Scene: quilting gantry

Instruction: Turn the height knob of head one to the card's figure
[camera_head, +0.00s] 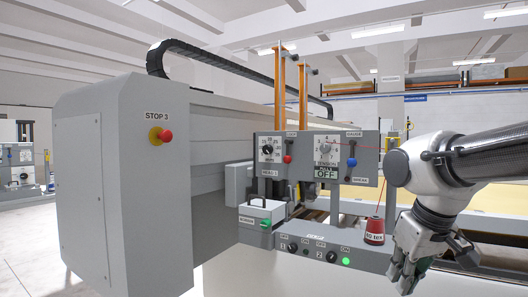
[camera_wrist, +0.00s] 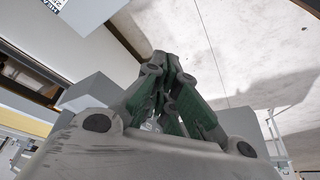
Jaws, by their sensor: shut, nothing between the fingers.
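A grey control panel (camera_head: 300,143) hangs on the gantry in the head view. Its left part carries a dark dial with a knob (camera_head: 266,150) and a label below that seems to read HEAD 1. Its right part carries a pale dial (camera_head: 325,149) marked TENSION. The small dial figures are too fine to read surely. I cannot make out a card with a figure. My gripper (camera_head: 402,277) hangs low at the right, pointing down, apart from the panel and dials. In the wrist view its green-padded fingers (camera_wrist: 168,62) are together and empty.
An OFF sign (camera_head: 326,173) sits below the right dial. A red thread cone (camera_head: 374,231) stands near my arm. A switch box (camera_head: 318,250) with a green light lies below. A STOP 3 button (camera_head: 165,135) is left.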

